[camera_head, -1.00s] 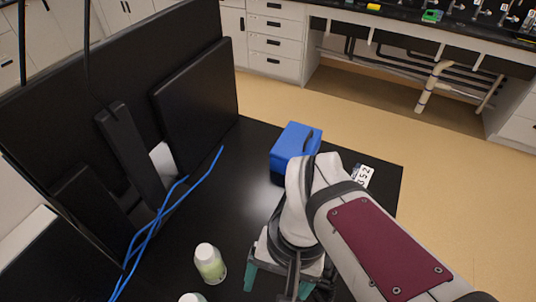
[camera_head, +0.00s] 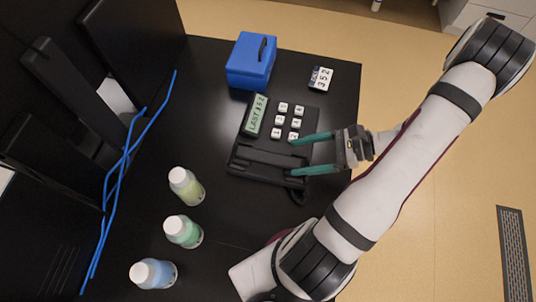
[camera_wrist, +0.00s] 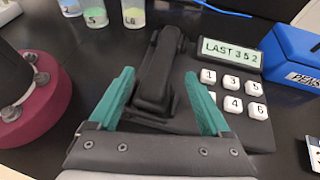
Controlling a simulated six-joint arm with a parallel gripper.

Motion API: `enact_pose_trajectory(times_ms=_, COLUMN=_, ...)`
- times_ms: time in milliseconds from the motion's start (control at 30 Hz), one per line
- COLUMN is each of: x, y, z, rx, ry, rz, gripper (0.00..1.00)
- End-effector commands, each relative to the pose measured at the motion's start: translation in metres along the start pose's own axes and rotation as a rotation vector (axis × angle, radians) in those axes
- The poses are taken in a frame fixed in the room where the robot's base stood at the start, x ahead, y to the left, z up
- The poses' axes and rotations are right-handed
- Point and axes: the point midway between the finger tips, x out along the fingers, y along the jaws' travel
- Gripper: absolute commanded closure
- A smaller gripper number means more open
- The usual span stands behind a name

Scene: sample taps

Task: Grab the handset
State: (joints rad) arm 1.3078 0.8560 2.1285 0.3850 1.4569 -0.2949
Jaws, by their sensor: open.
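The black telephone (camera_head: 282,117) lies on the black table, with a screen reading "LAST 352" and several white number keys. Its black handset (camera_head: 268,161) rests on the cradle along the phone's near side; in the wrist view the handset (camera_wrist: 159,68) stretches away from me. My gripper (camera_head: 308,154) has teal fingers and is open and empty. In the head view it comes from the right, its fingertips over the phone's right edge. In the wrist view the handset's near end shows between my fingers (camera_wrist: 165,88), apart from both.
A blue box (camera_head: 250,66) and a card marked 352 (camera_head: 320,78) are beyond the phone. Several capped bottles (camera_head: 184,231) stand at the near left. Blue cables (camera_head: 128,160) and black monitors line the left side.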

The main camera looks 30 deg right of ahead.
Motion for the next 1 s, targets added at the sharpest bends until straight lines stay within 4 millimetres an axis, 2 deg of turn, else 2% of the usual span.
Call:
enact_pose_trajectory(times_ms=333, x=0.056, y=-0.005, z=0.012, rx=0.002, ry=0.000, rz=0.004, gripper=0.19)
enact_pose_trajectory(times_ms=600, x=0.061, y=-0.006, z=0.011, rx=0.001, ry=0.002, rz=0.001, gripper=0.20)
enact_pose_trajectory(times_ms=1000, x=0.060, y=-0.006, z=0.011, rx=0.000, ry=0.002, rz=0.001, gripper=0.92)
